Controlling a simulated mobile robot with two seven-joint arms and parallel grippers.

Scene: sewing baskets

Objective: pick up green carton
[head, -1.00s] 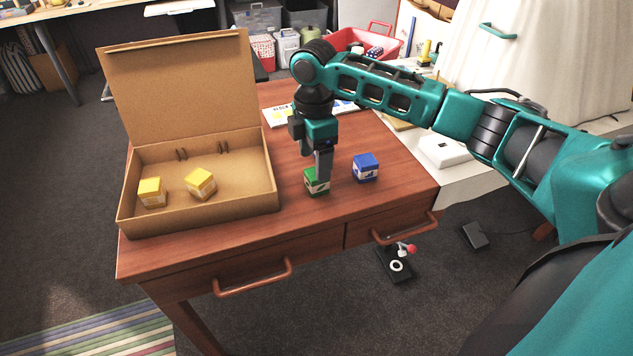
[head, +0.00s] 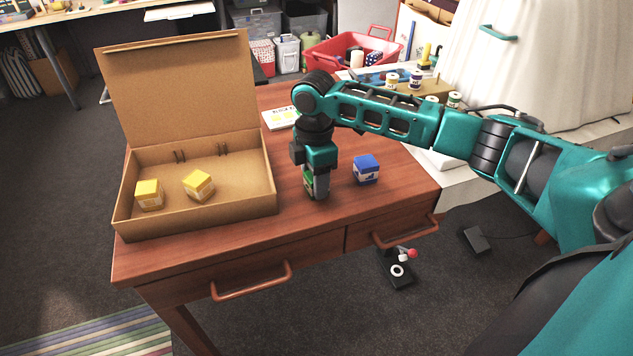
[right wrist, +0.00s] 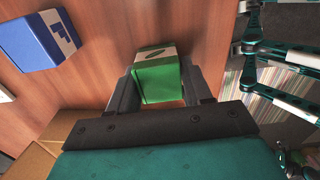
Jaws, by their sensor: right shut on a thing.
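The green carton (right wrist: 157,80) is a small green box with a pale label, seen between the two fingers of my right gripper in the right wrist view. In the head view the green carton (head: 308,186) is mostly hidden behind the right gripper (head: 316,188). The right gripper (right wrist: 158,88) is shut on it, low over the wooden table (head: 235,248). I cannot tell whether the carton still touches the table. My left gripper is not in view.
A blue carton (head: 366,170) stands just right of the gripper. An open cardboard box (head: 195,222) on the left holds two yellow cartons (head: 149,195). A booklet (head: 279,118) lies behind. The front strip of the table is clear.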

